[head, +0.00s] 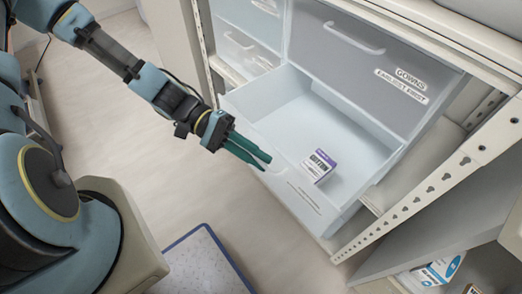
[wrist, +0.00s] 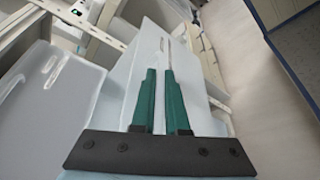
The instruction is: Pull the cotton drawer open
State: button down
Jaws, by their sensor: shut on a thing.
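The pale translucent drawer (head: 340,192) stands pulled well out of the shelving unit. A small white and purple box (head: 319,165), its print too small to read surely, sits inside near the front wall. Small lettering shows on the drawer front. My gripper (head: 258,157) is at the left part of the drawer front, its green fingers close together on the front's handle area. The handle itself is mostly hidden by the fingers. In the wrist view the fingers (wrist: 160,75) are nearly parallel with a narrow gap, over the pale drawer.
A blue-edged mat (head: 205,265) lies on the floor. Floor left of the drawer is clear.

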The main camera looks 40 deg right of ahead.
jog(key=c, duration=1.2)
grip_release()
jog(key=shift+w, duration=0.1)
jog(key=b+v, duration=0.1)
jog(key=v, duration=0.9)
jog(key=shift+w+a, duration=0.2)
jog(key=shift+w, duration=0.1)
jog(key=w+a+r+n+t+y+p, duration=0.1)
jog(key=w+a+r+n+t, duration=0.1)
jog(key=w+a+r+t, duration=0.3)
jog(key=w+a+r+n+t+y+p, duration=0.2)
jog(key=w+a+r+t, duration=0.3)
jog(key=a, duration=0.5)
jog(key=w+a+r+n+t+y+p, duration=0.1)
jog(key=w+a+r+n+t+p, duration=0.1)
jog(key=w+a+r+t, duration=0.3)
jog(key=shift+w+a+r+n+t+y, duration=0.15)
jog(key=shift+w+a+t, duration=0.15)
jog(key=shift+a, duration=0.3)
jog(key=shift+w+a+r+n+t+y, duration=0.15)
jog(key=shift+w+a, duration=0.2)
jog(key=shift+a, duration=0.25)
jog(key=shift+w+a+r+t+y, duration=0.1)
jog(key=shift+w+a+t, duration=0.2)
jog(key=shift+a, duration=0.35)
